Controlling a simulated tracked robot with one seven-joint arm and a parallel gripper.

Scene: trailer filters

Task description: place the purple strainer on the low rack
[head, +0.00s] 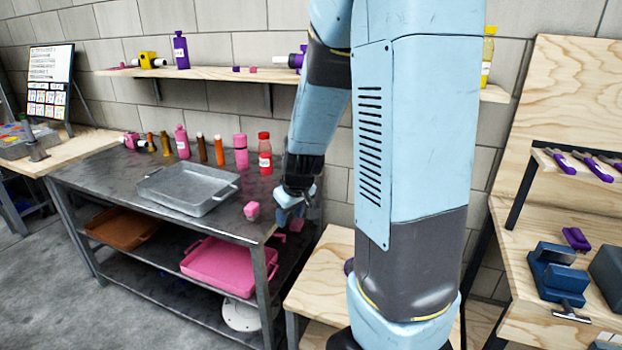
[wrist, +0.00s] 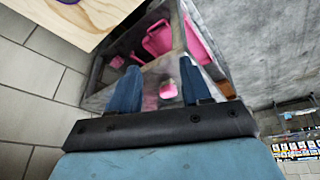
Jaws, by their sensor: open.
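A purple fitting with a pale end (head: 295,62) lies on the wall shelf, partly hidden by my arm. Another purple piece (head: 348,266) barely shows behind my arm, at the low wooden stand (head: 318,287). A purple ring-like edge (wrist: 68,2) shows on wood at the top of the wrist view. I cannot tell which is the strainer. My gripper (head: 285,213) is over the right end of the metal table, beside a small pink block (head: 251,210). In the wrist view my gripper (wrist: 160,72) is open and empty, its fingers apart, with the pink block beyond them.
The metal table (head: 110,182) holds a grey tray (head: 188,190) and several bottles along its back. A pink tray (head: 225,266) and a brown tray (head: 122,229) sit on its lower shelf. A wooden bench with purple-handled tools (head: 598,170) stands at right.

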